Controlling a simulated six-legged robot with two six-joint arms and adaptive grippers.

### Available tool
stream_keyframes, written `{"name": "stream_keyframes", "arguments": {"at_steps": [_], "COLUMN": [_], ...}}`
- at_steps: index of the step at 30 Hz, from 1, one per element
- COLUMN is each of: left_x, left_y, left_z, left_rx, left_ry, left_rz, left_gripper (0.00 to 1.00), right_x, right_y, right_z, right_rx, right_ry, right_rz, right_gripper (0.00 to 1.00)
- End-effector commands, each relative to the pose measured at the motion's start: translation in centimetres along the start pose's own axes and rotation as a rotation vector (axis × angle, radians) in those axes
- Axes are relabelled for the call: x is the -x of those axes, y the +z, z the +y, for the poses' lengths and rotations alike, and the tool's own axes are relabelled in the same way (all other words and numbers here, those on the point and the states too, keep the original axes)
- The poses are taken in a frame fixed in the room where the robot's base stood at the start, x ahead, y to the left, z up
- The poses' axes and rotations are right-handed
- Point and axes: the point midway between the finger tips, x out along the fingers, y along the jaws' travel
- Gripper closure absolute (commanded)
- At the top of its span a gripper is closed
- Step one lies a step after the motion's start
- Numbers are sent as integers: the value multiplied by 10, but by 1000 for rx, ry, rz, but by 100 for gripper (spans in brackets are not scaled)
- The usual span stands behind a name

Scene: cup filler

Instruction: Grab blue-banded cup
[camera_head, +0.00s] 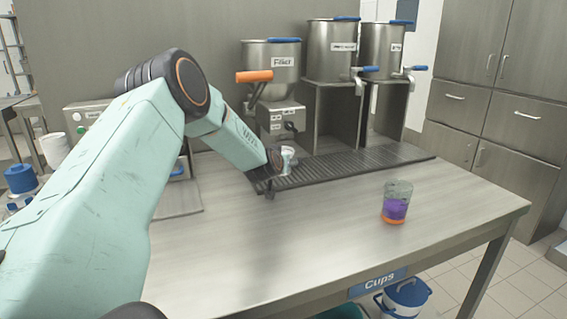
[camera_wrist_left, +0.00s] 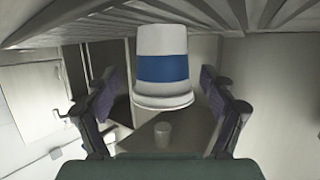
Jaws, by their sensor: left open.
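The white cup with a blue band (camera_wrist_left: 163,68) appears upside down in the left wrist view. It lies between the two spread fingers of my left gripper (camera_wrist_left: 160,95), with gaps visible on both sides. In the head view a small pale cup (camera_head: 288,153), apparently the same one, stands at the ribbed drip tray (camera_head: 350,165), right beside the end of my left arm. The wrist hides most of the left gripper there. My right gripper is not in view.
A clear cup with purple contents (camera_head: 397,203) stands on the table's right side (camera_head: 300,240). Behind the tray are a dispenser with an orange handle (camera_head: 270,68) and two metal tanks with taps (camera_head: 333,50). The front middle of the table is clear.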

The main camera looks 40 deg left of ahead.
Motion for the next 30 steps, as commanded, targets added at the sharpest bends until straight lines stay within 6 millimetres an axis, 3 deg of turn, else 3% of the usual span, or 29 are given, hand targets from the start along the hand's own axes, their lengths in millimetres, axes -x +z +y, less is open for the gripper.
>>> {"name": "stream_keyframes", "arguments": {"at_steps": [4,27,30], "left_x": [0,1,1], "left_y": [0,0,0], "left_z": [0,-1,-1], "left_rx": [1,1,1], "left_ry": [-1,-1,-1], "left_rz": [0,0,0], "left_gripper": [17,82,87], "right_x": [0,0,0], "right_y": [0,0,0], "right_z": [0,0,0], "right_rx": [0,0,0], "right_ry": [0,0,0], "right_rz": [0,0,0], "right_gripper": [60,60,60]}}
